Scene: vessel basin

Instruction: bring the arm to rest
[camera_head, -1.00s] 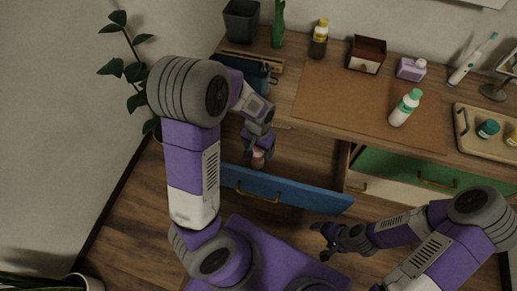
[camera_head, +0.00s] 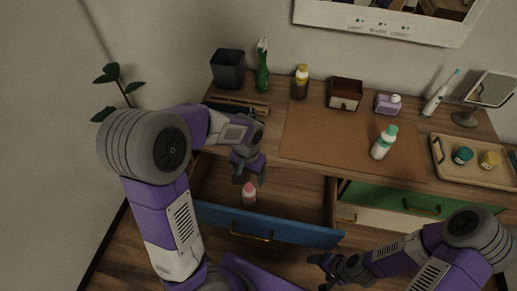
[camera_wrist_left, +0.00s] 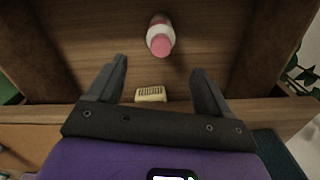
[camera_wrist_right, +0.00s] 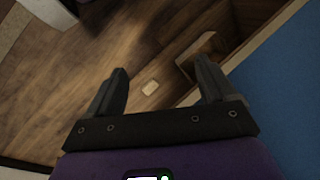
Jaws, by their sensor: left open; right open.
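My left gripper (camera_head: 247,178) is open and empty above the open blue-fronted drawer (camera_head: 268,224). A small bottle with a pink top (camera_head: 249,194) stands in that drawer just below the gripper, apart from its fingers. In the left wrist view the bottle (camera_wrist_left: 160,36) is beyond the open fingers (camera_wrist_left: 157,85), and a small pale ribbed item (camera_wrist_left: 150,94) lies between the fingertips. My right gripper (camera_head: 322,268) is open and empty in front of the desk, low at the right. In the right wrist view its fingers (camera_wrist_right: 162,88) are spread over the wooden floor.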

